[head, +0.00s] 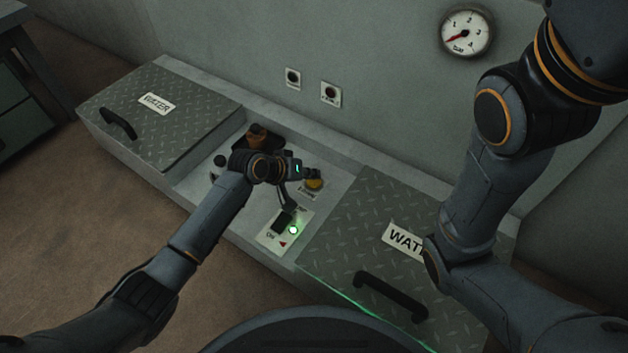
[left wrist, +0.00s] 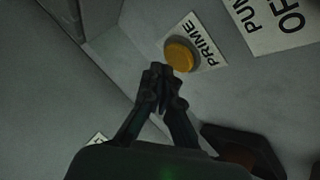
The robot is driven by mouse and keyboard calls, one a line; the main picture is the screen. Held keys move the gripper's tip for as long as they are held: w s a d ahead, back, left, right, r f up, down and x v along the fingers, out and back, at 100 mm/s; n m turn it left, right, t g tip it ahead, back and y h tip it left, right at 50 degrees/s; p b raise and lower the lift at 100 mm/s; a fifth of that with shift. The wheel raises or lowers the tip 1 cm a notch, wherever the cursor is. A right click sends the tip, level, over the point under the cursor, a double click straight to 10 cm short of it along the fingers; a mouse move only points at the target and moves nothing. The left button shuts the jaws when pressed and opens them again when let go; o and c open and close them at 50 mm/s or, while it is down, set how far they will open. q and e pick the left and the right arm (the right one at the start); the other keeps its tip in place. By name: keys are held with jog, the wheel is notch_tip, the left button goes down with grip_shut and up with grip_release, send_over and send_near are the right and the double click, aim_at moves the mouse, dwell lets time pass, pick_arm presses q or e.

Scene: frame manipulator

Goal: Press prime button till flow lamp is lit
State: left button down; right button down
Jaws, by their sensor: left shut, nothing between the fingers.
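The yellow round prime button (head: 315,184) sits on its PRIME plate on the grey panel between two hatches. It also shows in the left wrist view (left wrist: 180,55), uncovered, above the fingertips. My left gripper (head: 311,173) is shut and empty, right beside the button in the head view; in the left wrist view its fingertips (left wrist: 159,73) lie just short of the button's edge. I cannot tell whether they touch it. Two small dark round lamps, left (head: 292,77) and right (head: 330,93), are on the wall; neither looks lit, and their labels are too small to read. My right gripper is out of view.
A green lamp (head: 293,230) glows beside the pump switch (head: 282,222). Two WATER hatches, left (head: 190,120) and right (head: 345,220), have raised handles. A wall gauge (head: 466,33) reads low. An orange-brown object (head: 257,133) stands behind my left wrist.

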pick_arm(q)
jog(key=shift+f, duration=0.3)
jog(key=shift+f, duration=0.55)
dwell(0.7)
jog(key=shift+r, duration=0.1)
jog(key=shift+r+p, duration=0.8)
jog(key=shift+p, duration=0.25)
